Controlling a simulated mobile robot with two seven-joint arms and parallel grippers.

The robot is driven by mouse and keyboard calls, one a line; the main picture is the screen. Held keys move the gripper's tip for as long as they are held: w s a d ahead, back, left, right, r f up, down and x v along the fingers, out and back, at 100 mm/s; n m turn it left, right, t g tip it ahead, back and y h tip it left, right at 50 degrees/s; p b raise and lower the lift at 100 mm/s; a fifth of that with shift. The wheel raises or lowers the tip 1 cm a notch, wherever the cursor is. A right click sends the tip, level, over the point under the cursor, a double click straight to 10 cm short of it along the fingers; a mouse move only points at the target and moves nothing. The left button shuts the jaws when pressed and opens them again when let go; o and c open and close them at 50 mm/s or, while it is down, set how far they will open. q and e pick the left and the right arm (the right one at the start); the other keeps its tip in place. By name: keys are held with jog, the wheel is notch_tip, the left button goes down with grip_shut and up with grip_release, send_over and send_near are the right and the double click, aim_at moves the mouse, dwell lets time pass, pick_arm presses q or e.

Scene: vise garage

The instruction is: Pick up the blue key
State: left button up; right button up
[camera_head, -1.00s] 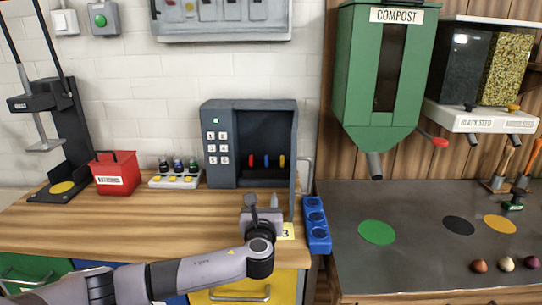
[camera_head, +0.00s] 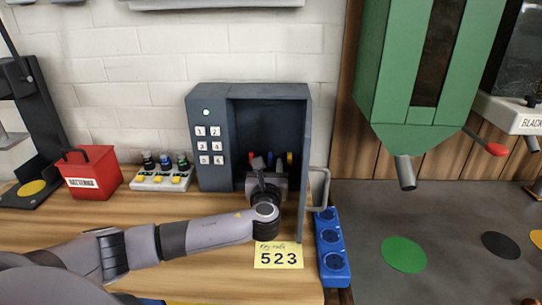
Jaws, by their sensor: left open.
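The key safe (camera_head: 215,175) is a dark grey box with a keypad and a green light. Its door (camera_head: 302,200) stands open toward me at the right. Inside hang a red key (camera_head: 251,157), the blue key (camera_head: 270,158) in the middle and a yellow key (camera_head: 289,158); their lower parts are partly hidden by my gripper. My left gripper (camera_head: 266,169) is open at the mouth of the safe, just in front of and below the blue key. I cannot tell whether it touches the key. My right gripper is not in view.
A yellow note (camera_head: 278,255) reading 523 is in front of the safe. A blue socket strip (camera_head: 331,248) lies to the right. A red box (camera_head: 90,175) and a white stand with several small bottles (camera_head: 160,180) are to the left. A green compost hopper (camera_head: 400,100) hangs at the right.

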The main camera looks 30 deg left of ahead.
aim_at(270, 160)
pick_arm(q)
jog(key=shift+w+a, duration=0.3)
jog(key=shift+w, duration=0.2)
jog(key=shift+x, duration=2.85)
jog(key=shift+w+d+f, duration=0.1)
jog(key=shift+f, duration=0.1)
grip_shut()
